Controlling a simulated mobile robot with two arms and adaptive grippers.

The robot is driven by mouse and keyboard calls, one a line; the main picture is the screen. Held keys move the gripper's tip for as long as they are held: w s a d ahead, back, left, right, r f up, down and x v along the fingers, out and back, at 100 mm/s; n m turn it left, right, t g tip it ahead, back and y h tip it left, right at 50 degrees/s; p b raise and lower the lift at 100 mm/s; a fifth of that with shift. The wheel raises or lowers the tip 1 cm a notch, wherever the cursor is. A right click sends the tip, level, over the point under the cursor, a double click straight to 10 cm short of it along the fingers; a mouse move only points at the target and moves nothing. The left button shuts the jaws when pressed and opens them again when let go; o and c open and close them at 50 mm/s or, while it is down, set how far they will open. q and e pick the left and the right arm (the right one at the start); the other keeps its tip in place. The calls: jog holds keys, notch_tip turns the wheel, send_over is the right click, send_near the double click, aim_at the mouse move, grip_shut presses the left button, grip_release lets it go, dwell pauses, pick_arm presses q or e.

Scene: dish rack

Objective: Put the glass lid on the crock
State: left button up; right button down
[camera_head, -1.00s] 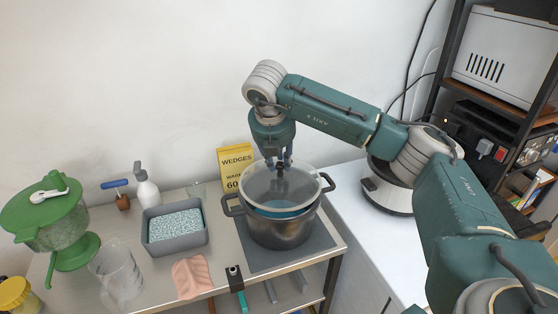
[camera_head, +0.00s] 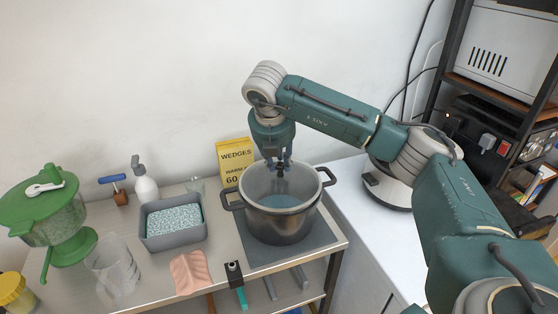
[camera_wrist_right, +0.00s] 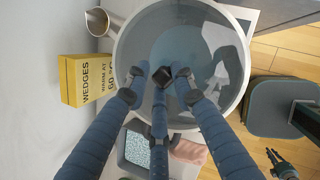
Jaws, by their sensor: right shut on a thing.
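My right gripper (camera_head: 279,164) is shut on the dark knob of the glass lid (camera_head: 256,183). In the right wrist view, the gripper's blue fingers (camera_wrist_right: 162,80) close around the knob, and the clear lid (camera_wrist_right: 200,30) fills the middle with its pale rim. The crock (camera_head: 283,231) is a dark grey pot with two side handles, standing on a grey mat. The lid is roughly level over the crock's mouth, its edge nearly in line with the rim. I cannot tell whether they touch. Blue shows inside, through the glass.
A grey bin (camera_head: 174,239), a pink cloth (camera_head: 190,272) and a clear jug (camera_head: 118,270) stand to the left. A white cooker (camera_head: 388,192) is on the right counter, with a shelf beyond.

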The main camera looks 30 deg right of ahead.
jog(key=shift+f+b, duration=0.45)
jog(key=c, duration=1.4)
grip_release()
jog(key=v, duration=1.2)
